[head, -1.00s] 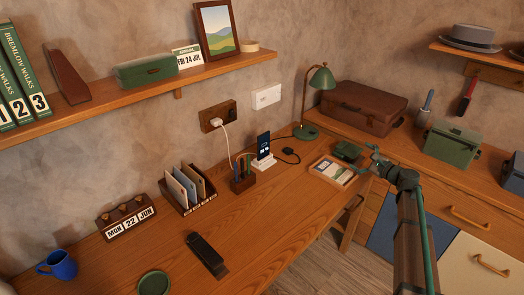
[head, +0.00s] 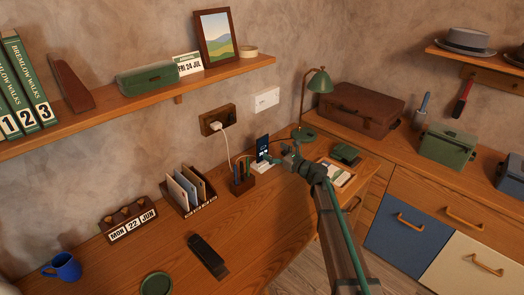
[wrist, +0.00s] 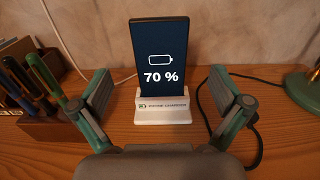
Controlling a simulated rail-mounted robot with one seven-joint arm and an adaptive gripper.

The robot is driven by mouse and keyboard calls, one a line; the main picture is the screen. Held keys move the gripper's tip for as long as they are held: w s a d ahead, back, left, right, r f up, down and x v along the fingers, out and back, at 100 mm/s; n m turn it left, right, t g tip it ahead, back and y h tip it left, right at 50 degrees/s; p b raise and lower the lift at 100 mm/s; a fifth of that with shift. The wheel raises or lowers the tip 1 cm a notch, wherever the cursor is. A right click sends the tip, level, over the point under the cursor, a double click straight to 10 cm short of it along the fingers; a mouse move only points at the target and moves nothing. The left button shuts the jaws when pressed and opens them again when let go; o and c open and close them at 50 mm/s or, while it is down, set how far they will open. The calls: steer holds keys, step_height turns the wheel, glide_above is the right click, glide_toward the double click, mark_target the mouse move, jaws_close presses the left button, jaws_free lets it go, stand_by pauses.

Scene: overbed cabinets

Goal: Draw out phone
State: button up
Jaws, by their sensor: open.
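The phone (wrist: 159,60) stands upright, tilted slightly back, in a white charging dock (wrist: 163,107). Its dark screen shows a battery sign and "70 %". In the head view the phone (head: 262,148) stands on the desk by the wall. My gripper (wrist: 160,100) is open, with one green-padded finger on each side of the dock and phone, nearer to the camera. I see a gap between the fingers and the phone, and nothing is held. In the head view my gripper (head: 284,158) is just right of the phone and partly covers the dock.
A wooden pen holder (head: 242,180) stands close to the left of the dock. A black cable (wrist: 258,125) lies to the right. A green lamp (head: 318,88) stands behind, and a tray of cards (head: 340,174) lies to the right. The front of the desk is mostly clear.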

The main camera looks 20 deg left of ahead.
mark_target(263, 143)
steer(key=shift+p+x, duration=0.9)
steer(key=shift+x, duration=2.65)
steer(key=shift+r, duration=0.15)
steer(key=c, duration=1.4)
steer(key=shift+c, duration=0.2)
steer(key=shift+r, duration=0.15)
